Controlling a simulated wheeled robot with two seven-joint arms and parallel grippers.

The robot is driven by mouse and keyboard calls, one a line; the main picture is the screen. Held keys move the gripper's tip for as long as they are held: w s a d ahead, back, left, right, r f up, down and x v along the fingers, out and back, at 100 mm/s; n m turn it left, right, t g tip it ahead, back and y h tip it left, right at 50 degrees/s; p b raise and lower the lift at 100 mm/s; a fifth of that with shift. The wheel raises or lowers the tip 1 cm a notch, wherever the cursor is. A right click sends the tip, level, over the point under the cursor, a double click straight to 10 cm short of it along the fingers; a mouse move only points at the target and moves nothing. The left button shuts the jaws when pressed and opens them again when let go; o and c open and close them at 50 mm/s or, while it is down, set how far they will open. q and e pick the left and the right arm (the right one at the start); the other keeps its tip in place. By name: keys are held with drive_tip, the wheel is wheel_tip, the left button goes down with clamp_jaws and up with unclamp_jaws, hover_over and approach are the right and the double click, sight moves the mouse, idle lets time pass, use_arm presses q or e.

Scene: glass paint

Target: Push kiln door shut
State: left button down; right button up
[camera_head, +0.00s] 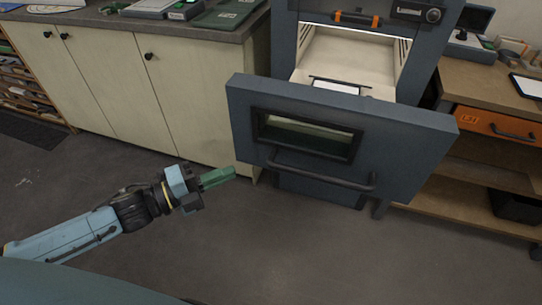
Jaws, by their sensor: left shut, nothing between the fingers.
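The kiln (287,40) is a dark blue-grey box at the upper middle, with a pale lit chamber (345,58) facing me. Its door (400,150) hangs open, swung down and out toward me, with a window (305,135) and a dark bar handle (320,172) on its face. A flat whitish piece (338,88) shows inside the chamber, partly hidden by the door. My left gripper (220,177), with green fingers, is shut and empty. It is left of the handle, close to the door's lower left corner in the picture. My right gripper is not in view.
A cream cabinet (115,80) with a dark worktop stands left of the kiln. A wooden bench (480,85) with an orange drawer (495,124) stands at right. The grey floor (270,250) in front of the door is clear.

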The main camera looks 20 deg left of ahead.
sight(270, 161)
use_arm(q)
drive_tip(key=x, duration=1.2)
drive_tip(key=shift+w+a+r, duration=0.4)
drive_tip(key=shift+w, duration=0.75)
